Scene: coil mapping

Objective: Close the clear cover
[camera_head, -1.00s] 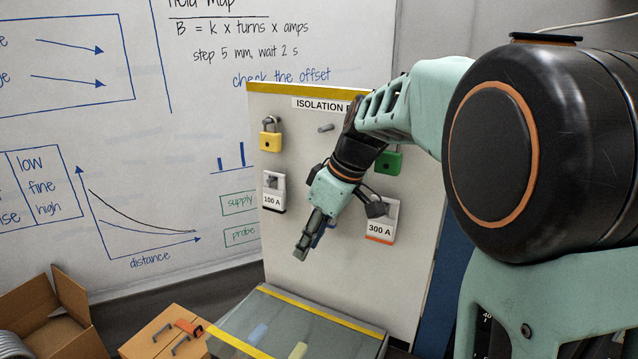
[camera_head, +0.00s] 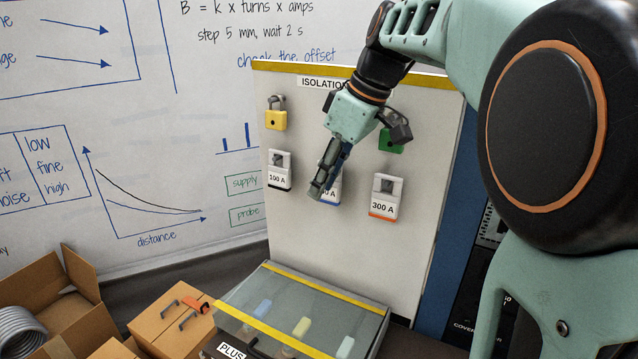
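The clear cover (camera_head: 320,299) is a see-through panel with yellow strips along its near and far edges. It lies low over a box at the bottom centre, in front of the white board. Whether it sits fully down cannot be told, as its near right part is cut off by the frame. Blue, pale yellow and pale green pieces show through it. My gripper (camera_head: 320,187) points down in front of the board, well above the cover and apart from it. Its fingers overlap from this side, so their opening is unclear. No held object is visible.
The isolation board (camera_head: 340,240) carries a yellow padlock (camera_head: 275,115), a green padlock (camera_head: 391,143) and labelled holders, including the 300 A holder (camera_head: 385,197). My fingers partly hide the middle one. Cardboard boxes (camera_head: 172,316) stand left of the covered box.

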